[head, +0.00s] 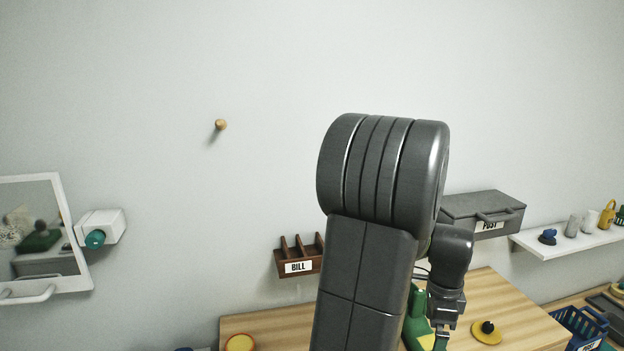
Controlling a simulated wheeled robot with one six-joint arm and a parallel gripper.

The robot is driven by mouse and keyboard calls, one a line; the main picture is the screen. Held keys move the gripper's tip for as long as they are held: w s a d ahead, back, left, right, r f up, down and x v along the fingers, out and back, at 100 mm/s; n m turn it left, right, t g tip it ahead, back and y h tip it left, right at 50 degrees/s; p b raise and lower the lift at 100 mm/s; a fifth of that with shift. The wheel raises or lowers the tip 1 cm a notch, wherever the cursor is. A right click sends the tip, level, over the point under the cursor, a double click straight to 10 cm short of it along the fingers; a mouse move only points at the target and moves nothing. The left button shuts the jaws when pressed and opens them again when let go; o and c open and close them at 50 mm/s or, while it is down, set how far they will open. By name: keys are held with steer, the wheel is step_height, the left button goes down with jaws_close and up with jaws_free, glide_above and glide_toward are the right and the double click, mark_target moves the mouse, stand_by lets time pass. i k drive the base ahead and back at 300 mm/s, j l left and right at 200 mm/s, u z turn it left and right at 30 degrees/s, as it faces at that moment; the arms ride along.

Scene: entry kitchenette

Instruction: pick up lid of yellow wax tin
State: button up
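A flat round yellow lid (487,336) with a dark knob lies on the wooden counter at the lower right of the head view. A round yellow thing with an orange top (240,343), perhaps the wax tin, is partly cut off at the bottom edge, far to the left of the lid. My gripper (441,338) points down over the counter, a little left of the lid and apart from it in the picture. Its fingertips are small and dark, so their opening is unclear. My arm hides the middle of the counter.
A green object with a yellow patch (416,325) stands just left of my gripper. A blue basket (582,325) is at the right. A grey POST box (482,211), a BILL rack (298,262) and a white shelf (567,243) are on the wall.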

mark_target(485, 333)
steer(key=j+z, duration=0.15)
steer(key=z, duration=0.2)
steer(key=k+j+z, duration=0.1)
steer(key=z, duration=0.2)
steer(key=j+z, duration=0.1)
steer(key=z, duration=0.55)
